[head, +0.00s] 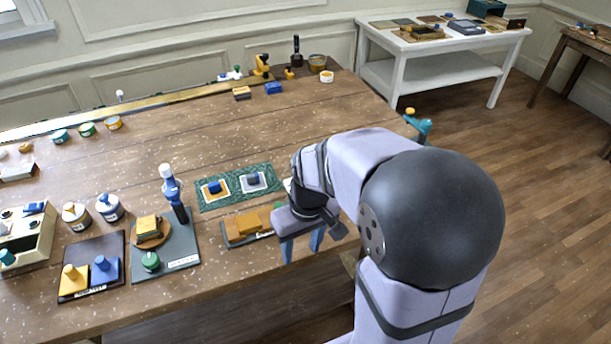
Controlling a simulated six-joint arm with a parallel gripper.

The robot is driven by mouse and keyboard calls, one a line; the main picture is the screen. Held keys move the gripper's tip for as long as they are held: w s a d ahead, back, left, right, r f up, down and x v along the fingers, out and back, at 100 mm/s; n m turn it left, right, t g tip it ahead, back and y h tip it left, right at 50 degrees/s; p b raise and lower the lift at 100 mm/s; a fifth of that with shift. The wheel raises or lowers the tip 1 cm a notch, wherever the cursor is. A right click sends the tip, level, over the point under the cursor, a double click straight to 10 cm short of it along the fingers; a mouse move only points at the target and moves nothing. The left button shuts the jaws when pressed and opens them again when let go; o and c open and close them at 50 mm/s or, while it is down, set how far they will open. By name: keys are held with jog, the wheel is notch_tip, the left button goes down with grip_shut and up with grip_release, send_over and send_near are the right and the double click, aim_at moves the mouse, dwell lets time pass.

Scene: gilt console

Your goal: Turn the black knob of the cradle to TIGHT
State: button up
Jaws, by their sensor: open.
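My gripper (301,248) is open and empty, its two blue fingers pointing down over the front edge of the wooden table. I cannot clearly pick out the cradle or its black knob. A dark tray (233,241) with a yellow-brown block (248,222) lies just left of my gripper, and my gripper and arm cover its right side. Further left, a grey plate (185,245) with a small label bears a round wooden piece with a yellow block, and a green knob (150,261). No TIGHT marking is readable.
A green mat (203,200) with two framed blue pieces lies behind the tray. A blue-and-white upright tool (170,183) stands at the grey plate. A dark board (75,291) with yellow and blue knobs lies left. The table's middle (200,140) is mostly clear.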

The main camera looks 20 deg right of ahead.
jog(key=w+d, duration=0.1)
jog(key=w, duration=0.3)
jog(key=w+d+r+n, duration=0.1)
jog(key=w+d, duration=0.1)
jog(key=w, duration=0.2)
jog(key=w+d+r+n+t+b, duration=0.1)
jog(key=w+d, duration=0.1)
jog(key=w, duration=0.1)
jog(key=shift+w+y, duration=0.4)
jog(key=w+d+r+n+t, duration=0.2)
jog(key=w+d+n, duration=0.1)
jog(key=w+d, duration=0.5)
jog(key=shift+y, duration=0.3)
jog(key=shift+w+a+r+p+x, duration=0.15)
jog(key=shift+p+x, duration=0.2)
jog(key=shift+x, duration=0.95)
jog(key=shift+w+a+p+x, duration=0.15)
jog(key=shift+p+x, duration=0.15)
jog(key=shift+x, duration=0.95)
jog(key=shift+w+a+r+p+x, duration=0.1)
jog(key=shift+w+a+p+x, duration=0.2)
jog(key=shift+x, duration=1)
jog(key=shift+s+d, duration=0.1)
jog(key=shift+s, duration=0.05)
jog(key=c, duration=1)
